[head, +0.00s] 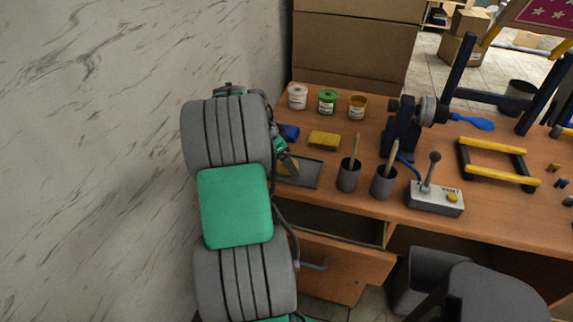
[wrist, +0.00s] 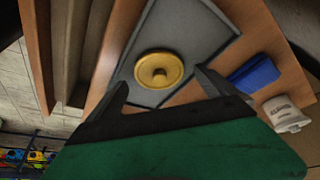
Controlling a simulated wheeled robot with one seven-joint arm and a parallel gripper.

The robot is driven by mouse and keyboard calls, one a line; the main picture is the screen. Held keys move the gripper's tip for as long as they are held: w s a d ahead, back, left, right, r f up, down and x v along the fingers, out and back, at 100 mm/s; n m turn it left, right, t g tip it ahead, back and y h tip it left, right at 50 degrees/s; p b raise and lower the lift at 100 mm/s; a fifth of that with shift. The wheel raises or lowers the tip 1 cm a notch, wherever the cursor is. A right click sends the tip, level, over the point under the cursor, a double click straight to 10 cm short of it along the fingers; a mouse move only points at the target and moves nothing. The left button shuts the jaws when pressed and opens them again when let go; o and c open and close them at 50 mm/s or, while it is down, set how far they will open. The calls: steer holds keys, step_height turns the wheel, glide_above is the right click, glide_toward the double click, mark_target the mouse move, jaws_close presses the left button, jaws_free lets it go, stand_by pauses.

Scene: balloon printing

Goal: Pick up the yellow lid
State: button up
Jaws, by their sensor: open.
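The yellow lid (wrist: 159,70) is a round disc with a small raised knob. In the wrist view it lies on the grey tray (wrist: 190,22), between and beyond my fingertips. In the head view a part of the lid (head: 288,167) shows on the left end of the tray (head: 308,174), partly covered by my gripper. My gripper (wrist: 160,84) is open and empty, with one finger on each side of the lid in the picture. I cannot tell the height of the fingers above the tray.
A blue block (head: 289,132), a yellow sponge (head: 323,140) and white (head: 298,97), green (head: 327,102) and yellow (head: 357,106) cans stand behind the tray. Two grey cups (head: 348,176) with sticks are right of it. An open drawer (head: 340,265) juts out below the tabletop.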

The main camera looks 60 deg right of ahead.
steer(key=shift+s+d+f, duration=0.1)
steer(key=shift+d+f, duration=0.05)
steer(key=shift+f, duration=0.2)
steer(key=shift+c, duration=0.6)
steer(key=c, duration=1.2)
